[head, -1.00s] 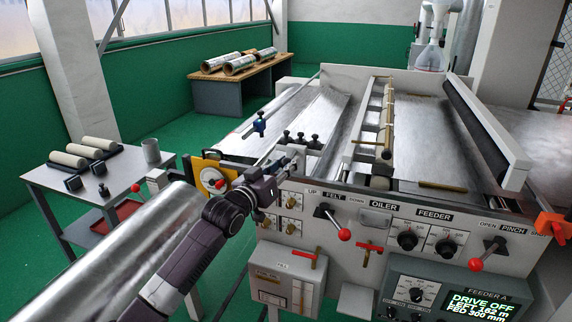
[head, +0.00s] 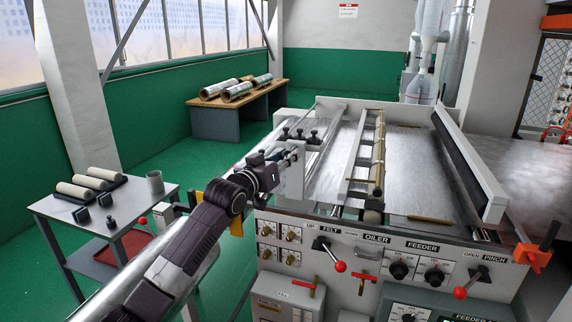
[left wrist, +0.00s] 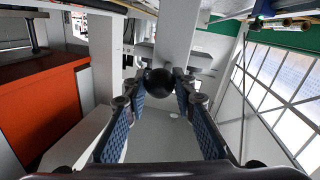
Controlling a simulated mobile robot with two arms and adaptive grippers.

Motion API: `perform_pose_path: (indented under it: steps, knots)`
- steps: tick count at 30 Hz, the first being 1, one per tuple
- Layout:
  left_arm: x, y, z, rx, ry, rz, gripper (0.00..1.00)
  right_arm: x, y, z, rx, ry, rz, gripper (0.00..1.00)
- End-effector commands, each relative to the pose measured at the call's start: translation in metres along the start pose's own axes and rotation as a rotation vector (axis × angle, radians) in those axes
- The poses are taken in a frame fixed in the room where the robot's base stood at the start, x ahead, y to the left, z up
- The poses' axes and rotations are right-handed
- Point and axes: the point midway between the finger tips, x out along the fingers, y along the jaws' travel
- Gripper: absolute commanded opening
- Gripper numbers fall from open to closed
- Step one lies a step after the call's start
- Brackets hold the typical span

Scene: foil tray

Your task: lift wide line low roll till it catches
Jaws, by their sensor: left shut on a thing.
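My left gripper (head: 291,158) is raised at the machine's left side, by a pale upright bracket. In the left wrist view a dark ball knob (left wrist: 159,88) sits between its fingertips, and the fingers are shut on it. The gripper and wrist hide most of this knob in the head view. Several small black knobs (head: 300,135) stand on a pale block just beyond the gripper. I cannot tell which roll the held knob moves. My right gripper is not in view.
The machine front (head: 345,258) carries levers with red balls, dials and labels. A grey cart (head: 85,208) with pale rollers stands left. A large shiny roll (head: 105,298) lies under my left arm. Foil rolls lie on a bench (head: 217,115) at the back.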

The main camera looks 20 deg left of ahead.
Motion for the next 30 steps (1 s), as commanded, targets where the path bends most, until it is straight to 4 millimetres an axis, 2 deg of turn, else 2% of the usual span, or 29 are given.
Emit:
perform_pose_path:
  steps: [1, 14, 15, 19, 30]
  knots:
    - [-0.001, 0.003, -0.025, 0.003, 0.038, 0.006, 0.00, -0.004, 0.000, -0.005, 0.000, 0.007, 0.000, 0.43]
    - [-0.001, 0.004, -0.027, 0.002, 0.038, 0.006, 0.00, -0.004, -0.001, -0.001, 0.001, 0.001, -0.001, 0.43]
    - [-0.001, 0.004, -0.027, 0.002, 0.038, 0.006, 0.26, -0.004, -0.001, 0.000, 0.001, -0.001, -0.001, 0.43]
    - [-0.001, 0.003, -0.024, 0.002, 0.032, 0.005, 0.41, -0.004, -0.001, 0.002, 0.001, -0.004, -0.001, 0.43]
    - [-0.003, 0.003, -0.017, 0.001, 0.021, 0.004, 0.41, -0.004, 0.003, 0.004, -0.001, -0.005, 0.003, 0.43]
